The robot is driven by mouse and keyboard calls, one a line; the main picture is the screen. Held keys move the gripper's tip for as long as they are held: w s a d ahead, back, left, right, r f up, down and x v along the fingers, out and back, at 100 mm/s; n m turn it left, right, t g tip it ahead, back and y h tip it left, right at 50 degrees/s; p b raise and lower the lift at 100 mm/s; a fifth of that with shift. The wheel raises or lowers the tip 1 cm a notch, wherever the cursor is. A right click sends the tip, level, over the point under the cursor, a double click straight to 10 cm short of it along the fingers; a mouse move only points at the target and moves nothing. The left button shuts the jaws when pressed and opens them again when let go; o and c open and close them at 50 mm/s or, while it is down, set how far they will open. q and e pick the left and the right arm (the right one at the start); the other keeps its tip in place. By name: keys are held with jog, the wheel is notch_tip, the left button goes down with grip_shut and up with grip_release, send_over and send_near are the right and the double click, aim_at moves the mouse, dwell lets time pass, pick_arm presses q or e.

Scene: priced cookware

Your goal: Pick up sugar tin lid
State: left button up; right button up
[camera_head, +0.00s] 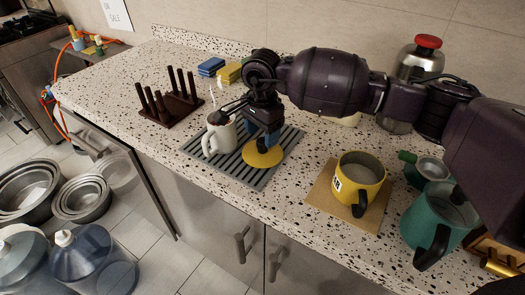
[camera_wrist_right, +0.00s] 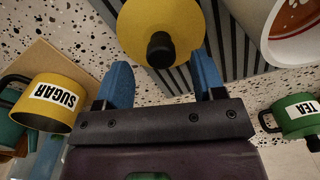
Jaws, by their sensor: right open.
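The yellow sugar tin lid (camera_head: 262,157) lies on a grey ribbed rack (camera_head: 219,169) on the counter. Its black knob (camera_wrist_right: 161,50) shows in the right wrist view. My right gripper (camera_head: 267,136) is over the lid in the head view, pointing down. In the right wrist view its two blue fingers (camera_wrist_right: 162,78) are apart with nothing between them, and the knob is just beyond the gap. The yellow sugar tin (camera_head: 362,171) stands on a wooden board to the right; its SUGAR label shows in the right wrist view (camera_wrist_right: 54,98). My left gripper is not in view.
A white mug (camera_head: 219,134) stands on the rack, close left of the gripper. A dark peg stand (camera_head: 171,108) is farther left. A green pitcher-like tin (camera_head: 437,213) is at the right. Blue (camera_head: 211,66) and yellow (camera_head: 229,74) sponges lie behind. The front counter edge is near the rack.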

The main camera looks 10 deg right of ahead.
aim_at(262, 141)
notch_tip(262, 141, down, 4)
jog(key=shift+r, duration=0.15)
jog(key=shift+c, duration=0.2)
grip_shut()
